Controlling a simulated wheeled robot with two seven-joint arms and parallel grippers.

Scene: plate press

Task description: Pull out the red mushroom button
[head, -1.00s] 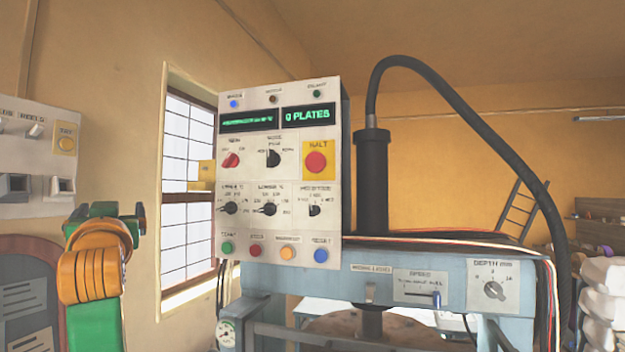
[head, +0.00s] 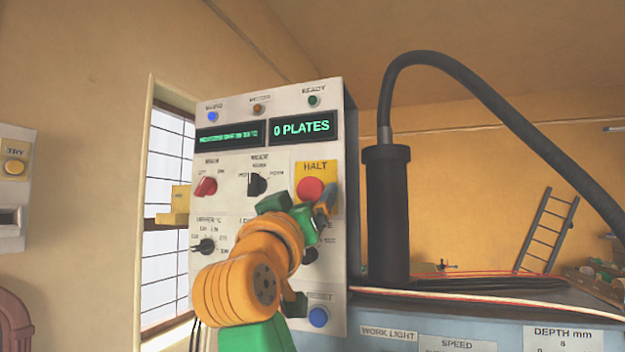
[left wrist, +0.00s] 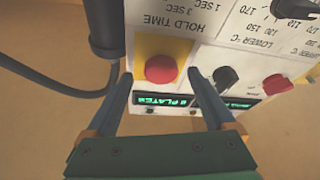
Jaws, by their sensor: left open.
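The red mushroom button (head: 310,189) sits on a yellow plate marked HALT (head: 317,168) on the upright control panel (head: 230,160). My left gripper (head: 322,200) is in front of the panel, just below and right of the button in the head view. In the left wrist view the button (left wrist: 161,68) lies between the two spread fingertips of the left gripper (left wrist: 160,78). The gripper is open and holds nothing. I cannot tell whether the fingers reach past the button's head. My right gripper is not in view.
A red knob (head: 206,186) and a black knob (head: 257,184) sit left of the button. A blue button (head: 318,317) is lower down. A black cylinder (head: 388,215) with a thick hose stands right of the panel.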

